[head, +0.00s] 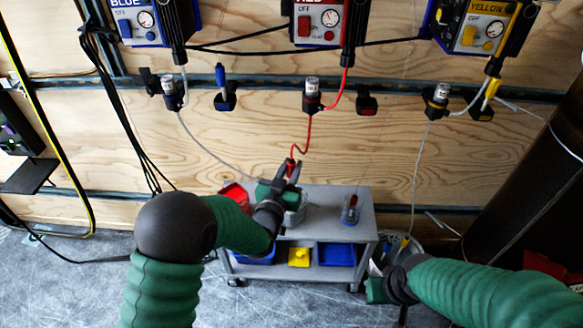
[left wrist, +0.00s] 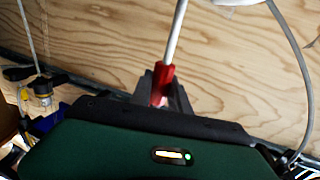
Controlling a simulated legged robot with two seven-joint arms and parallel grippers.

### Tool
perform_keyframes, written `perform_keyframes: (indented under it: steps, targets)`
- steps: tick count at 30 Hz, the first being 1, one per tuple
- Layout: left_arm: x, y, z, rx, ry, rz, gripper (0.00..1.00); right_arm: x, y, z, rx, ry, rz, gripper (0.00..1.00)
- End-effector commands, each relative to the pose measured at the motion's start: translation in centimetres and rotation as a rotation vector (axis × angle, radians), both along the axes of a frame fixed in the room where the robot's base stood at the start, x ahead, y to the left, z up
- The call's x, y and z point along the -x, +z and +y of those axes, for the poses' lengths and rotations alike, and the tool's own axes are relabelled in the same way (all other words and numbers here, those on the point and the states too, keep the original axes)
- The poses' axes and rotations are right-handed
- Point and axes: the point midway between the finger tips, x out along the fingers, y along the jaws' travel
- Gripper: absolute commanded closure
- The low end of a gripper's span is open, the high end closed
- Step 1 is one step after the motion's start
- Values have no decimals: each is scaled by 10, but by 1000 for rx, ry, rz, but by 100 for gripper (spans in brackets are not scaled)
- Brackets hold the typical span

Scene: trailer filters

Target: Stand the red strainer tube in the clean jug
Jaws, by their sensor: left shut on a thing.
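My left gripper (head: 291,172) is shut on the red strainer tube (head: 291,163), above the cart's top. The red tube (left wrist: 163,82) also shows between the fingers in the left wrist view, with a pale hose running up from it. A pale, see-through jug (head: 296,213) stands on the cart just below my left gripper and is partly hidden by it. A second clear container (head: 350,210) with red and blue inside stands to the right. I cannot tell from its contents whether the jug is clean. My right gripper is low at the right; its fingers are not clearly visible.
The grey cart (head: 325,227) has a red tray (head: 234,192) at its top left. Blue bins (head: 337,255) and a yellow item (head: 299,257) sit on its lower shelf. A red hose (head: 306,135) hangs from the wall rail. A bucket (head: 405,247) stands right of the cart.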

Motion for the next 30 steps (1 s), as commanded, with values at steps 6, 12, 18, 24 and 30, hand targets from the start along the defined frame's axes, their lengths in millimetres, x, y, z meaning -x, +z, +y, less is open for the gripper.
perform_keyframes:
  steps: [6,12,18,24,30]
  targets:
    - [0,-3,0,0,0,-1,100,0,-3,0,0,0,0,100]
    - [0,-6,0,0,0,-1,100,0,-5,0,0,0,0,100]
    - [0,-9,0,0,0,-1,100,0,-8,0,0,0,0,100]
    - [0,-12,0,0,0,-1,100,0,-10,0,0,0,0,100]
    - [0,-15,0,0,0,-1,100,0,-13,0,0,0,0,100]
